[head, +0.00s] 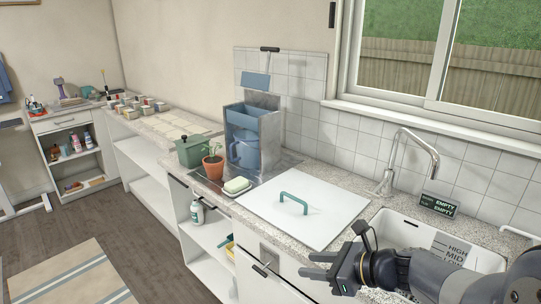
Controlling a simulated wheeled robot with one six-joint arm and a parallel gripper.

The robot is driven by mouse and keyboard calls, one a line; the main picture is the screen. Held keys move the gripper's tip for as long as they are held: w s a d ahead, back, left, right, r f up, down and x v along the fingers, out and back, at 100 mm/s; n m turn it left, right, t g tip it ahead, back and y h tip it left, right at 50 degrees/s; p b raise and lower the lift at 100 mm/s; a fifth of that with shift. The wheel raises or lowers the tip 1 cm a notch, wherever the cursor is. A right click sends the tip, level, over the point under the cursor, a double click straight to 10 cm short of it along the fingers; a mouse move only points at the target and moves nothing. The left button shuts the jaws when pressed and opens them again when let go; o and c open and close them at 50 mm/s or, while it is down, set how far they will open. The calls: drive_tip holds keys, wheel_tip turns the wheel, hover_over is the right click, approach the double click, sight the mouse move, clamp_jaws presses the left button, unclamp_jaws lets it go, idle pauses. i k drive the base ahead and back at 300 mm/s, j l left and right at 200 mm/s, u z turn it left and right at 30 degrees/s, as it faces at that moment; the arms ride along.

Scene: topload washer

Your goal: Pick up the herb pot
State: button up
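The herb pot (213,169) is a small terracotta pot with a green plant in it. It stands upright on the counter at the middle left, in front of a grey-framed blue unit and beside a green lidded canister (193,152). A dish with a pale green block (237,185) lies just right of it. My gripper (307,264) is at the lower right, above the counter's front edge, pointing left. Its fingers look apart with nothing between them. It is well to the right of the pot and not touching it.
A white lid with a green handle (293,202) covers the counter between my gripper and the pot. A sink (400,232) with a tall tap (412,150) is at the right. The blue unit (252,135) stands close behind the pot. Open shelves are below the counter.

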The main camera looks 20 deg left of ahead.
sight(213, 164)
drive_tip(key=i+j+z, duration=0.2)
drive_tip(key=j, duration=0.35)
drive_tip(key=i+j+z, duration=0.15)
drive_tip(key=j, duration=0.45)
drive_tip(key=i+j+z, duration=0.2)
drive_tip(key=j, duration=0.4)
drive_tip(key=j+z, duration=0.2)
drive_tip(key=j, duration=0.35)
drive_tip(key=i+j, duration=0.1)
drive_tip(key=j, duration=0.9)
